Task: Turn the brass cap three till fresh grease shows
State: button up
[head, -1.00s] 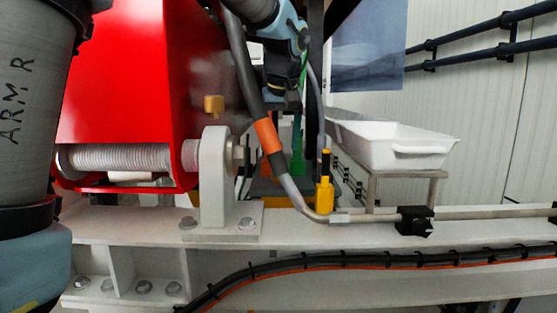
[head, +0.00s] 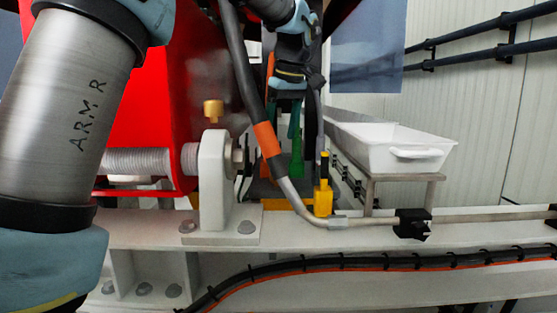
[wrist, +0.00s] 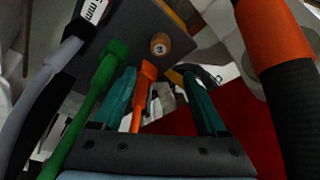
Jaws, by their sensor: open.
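A round brass cap marked 3 (wrist: 160,45) shows end-on in the wrist view, on a dark grey face (wrist: 185,50). It lies beyond the fingertips and apart from them. My gripper (wrist: 160,76) is open, with its two teal fingers apart and no cap between them. In the head view my gripper (head: 287,120) points down behind the grey hose. Another view of a brass cap (head: 213,109) is above the white bracket; no number is readable there, so I cannot tell whether it is cap three. I see no grease.
A grey hose with an orange band (head: 267,139) runs close by, also at right in the wrist view (wrist: 275,35). Green (wrist: 100,85) and orange (wrist: 141,95) bars show near the fingers. A yellow fitting (head: 323,195) and white tray (head: 400,150) are to the right.

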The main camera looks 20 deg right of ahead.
jog(key=d+n+g+y+p, duration=0.2)
jog(key=d+n+y+p, duration=0.15)
jog(key=n, duration=0.85)
jog(key=x, duration=1.1)
jog(key=shift+w+d, duration=0.25)
jog(key=shift+w, duration=0.05)
grip_shut()
